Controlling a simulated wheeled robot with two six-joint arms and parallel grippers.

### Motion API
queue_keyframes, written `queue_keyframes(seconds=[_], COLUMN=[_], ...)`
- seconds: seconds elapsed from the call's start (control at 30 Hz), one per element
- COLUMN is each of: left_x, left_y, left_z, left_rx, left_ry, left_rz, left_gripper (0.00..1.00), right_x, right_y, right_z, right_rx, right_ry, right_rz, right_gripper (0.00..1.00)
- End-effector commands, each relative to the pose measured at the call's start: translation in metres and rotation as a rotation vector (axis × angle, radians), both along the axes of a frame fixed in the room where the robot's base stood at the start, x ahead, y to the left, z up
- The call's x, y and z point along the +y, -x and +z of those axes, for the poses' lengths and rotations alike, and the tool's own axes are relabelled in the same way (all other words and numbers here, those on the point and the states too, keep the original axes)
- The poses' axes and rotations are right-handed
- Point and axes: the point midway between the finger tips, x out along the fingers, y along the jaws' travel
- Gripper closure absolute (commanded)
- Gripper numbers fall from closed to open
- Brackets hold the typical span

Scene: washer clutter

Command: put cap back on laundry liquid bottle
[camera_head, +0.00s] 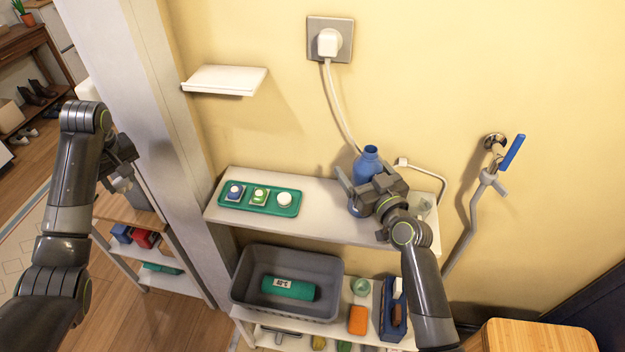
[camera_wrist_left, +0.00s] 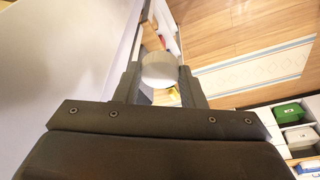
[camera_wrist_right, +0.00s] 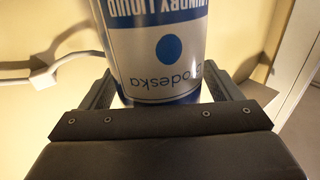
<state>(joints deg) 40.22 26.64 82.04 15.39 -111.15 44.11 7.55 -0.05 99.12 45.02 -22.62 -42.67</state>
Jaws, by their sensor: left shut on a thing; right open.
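The blue laundry liquid bottle (camera_head: 367,165) stands upright on the white shelf, with its open neck uncapped. My right gripper (camera_head: 357,186) is open, with its fingers on either side of the bottle. In the right wrist view, the bottle's label (camera_wrist_right: 160,60) fills the space between the fingers. My left gripper (camera_head: 122,182) is at the far left, well away from the bottle. It is shut on a round white cap (camera_wrist_left: 160,70), which shows between the fingers in the left wrist view.
A green tray (camera_head: 258,210) with several small round-topped items lies left of the bottle on the white shelf (camera_head: 320,231). A grey basket (camera_head: 245,300) sits below.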

Motion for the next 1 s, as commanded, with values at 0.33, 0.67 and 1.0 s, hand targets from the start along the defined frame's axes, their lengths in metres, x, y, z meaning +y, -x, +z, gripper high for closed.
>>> queue_keyframes(seconds=[0.33, 0.67, 1.0], left_x=[0.0, 0.0, 0.0], left_y=[0.0, 0.0, 0.0], left_z=[0.0, 0.0, 0.003], left_rx=[0.0, 0.0, 0.0], left_ry=[0.0, 0.0, 0.0], left_rz=[0.0, 0.0, 0.0], left_gripper=[0.84, 0.84, 0.84], right_x=[0.0, 0.0, 0.0], right_y=[0.0, 0.0, 0.0], right_z=[0.0, 0.001, 0.015], right_rx=[0.0, -0.003, -0.007], right_ry=[0.0, -0.001, 0.001], right_rz=[0.0, 0.0, 0.002], right_gripper=[0.38, 0.81, 0.82])
